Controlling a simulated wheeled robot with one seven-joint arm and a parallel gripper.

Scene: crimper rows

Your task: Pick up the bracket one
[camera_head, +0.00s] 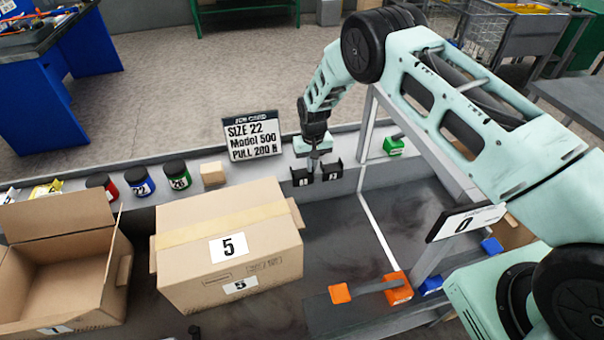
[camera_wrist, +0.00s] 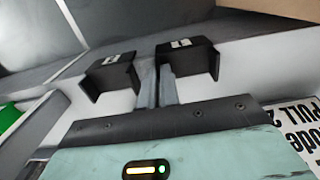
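Two small black brackets stand side by side at the grey ledge, the left one (camera_head: 301,178) and the right one (camera_head: 333,172) in the head view. Each has a small white label, too small to read surely. In the wrist view they show as open black channel shapes, one at left (camera_wrist: 108,76) and one at right (camera_wrist: 188,60). My gripper (camera_head: 315,166) points down between them. In the wrist view its grey fingers (camera_wrist: 158,84) are close together, with nothing visible between them. The right finger appears very near the right bracket; whether they touch I cannot tell.
A sign (camera_head: 251,138) reads size 22, model 500. Jars, including a blue one (camera_head: 140,181), and a wooden block (camera_head: 213,174) line the ledge. A closed carton (camera_head: 228,255) marked 5 and an open carton (camera_head: 60,270) stand nearer. A green block (camera_head: 393,146) is at right.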

